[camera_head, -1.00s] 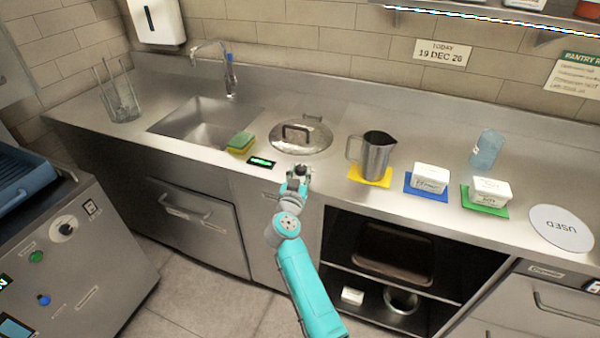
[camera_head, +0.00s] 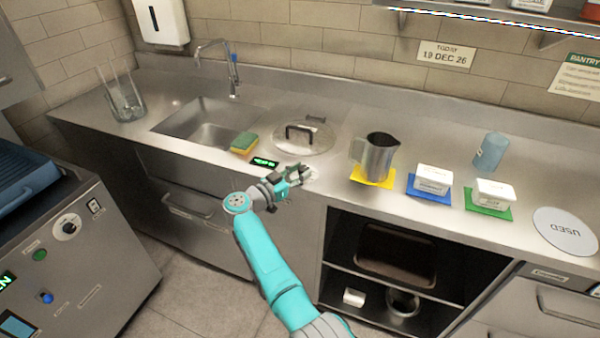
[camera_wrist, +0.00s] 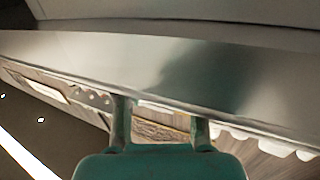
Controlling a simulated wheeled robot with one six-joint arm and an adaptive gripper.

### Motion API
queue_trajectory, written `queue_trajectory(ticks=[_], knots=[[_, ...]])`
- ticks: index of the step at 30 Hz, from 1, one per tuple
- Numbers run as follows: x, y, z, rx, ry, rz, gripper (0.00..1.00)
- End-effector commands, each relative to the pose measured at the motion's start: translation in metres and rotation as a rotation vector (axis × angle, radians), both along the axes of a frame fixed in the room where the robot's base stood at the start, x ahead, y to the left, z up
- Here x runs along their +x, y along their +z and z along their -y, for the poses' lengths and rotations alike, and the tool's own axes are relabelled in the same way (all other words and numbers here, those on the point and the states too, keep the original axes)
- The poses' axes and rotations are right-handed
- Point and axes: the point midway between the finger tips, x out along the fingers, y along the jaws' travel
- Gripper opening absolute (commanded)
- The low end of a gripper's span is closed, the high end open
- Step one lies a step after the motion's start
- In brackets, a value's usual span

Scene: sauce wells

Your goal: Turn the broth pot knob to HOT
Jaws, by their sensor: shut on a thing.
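The broth pot (camera_head: 304,137) is set in the counter, with a steel lid and dark handle on it. A small black display (camera_head: 264,163) with green text lies in front of it; I cannot read the text surely. My gripper (camera_head: 302,173) is at the counter's front edge, just right of the display, shut on the broth pot knob. The fingers hide most of the knob, and its pointer and marks cannot be read. In the wrist view, the two fingers (camera_wrist: 161,128) stand apart against a steel surface; the knob cannot be made out there.
A green and yellow sponge (camera_head: 244,143) lies left of the display, by the sink (camera_head: 205,125). A steel jug (camera_head: 376,158) stands on a yellow mat to the right. White tubs on blue and green mats are farther right. An open shelf (camera_head: 390,265) is below the counter.

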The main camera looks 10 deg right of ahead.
Motion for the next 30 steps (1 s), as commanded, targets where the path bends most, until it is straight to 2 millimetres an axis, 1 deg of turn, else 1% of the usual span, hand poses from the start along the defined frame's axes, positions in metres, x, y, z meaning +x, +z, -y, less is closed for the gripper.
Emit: queue_trajectory(ticks=[7, 22, 23, 24, 25, 26, 30], knots=[[0.0017, 0.0006, -0.0008, 0.000, -0.055, 0.000, 0.03], [0.0013, -0.0007, -0.0006, 0.001, -0.068, 0.000, 0.03], [0.0013, -0.0007, -0.0006, 0.001, -0.068, 0.000, 0.43], [0.0013, -0.0008, -0.0006, 0.001, -0.068, -0.001, 0.53], [0.0013, -0.0008, -0.0006, 0.001, -0.068, -0.001, 0.60], [0.0013, -0.0007, -0.0006, 0.001, -0.068, 0.000, 0.63], [0.0013, -0.0006, -0.0005, 0.001, -0.068, 0.000, 0.63]])
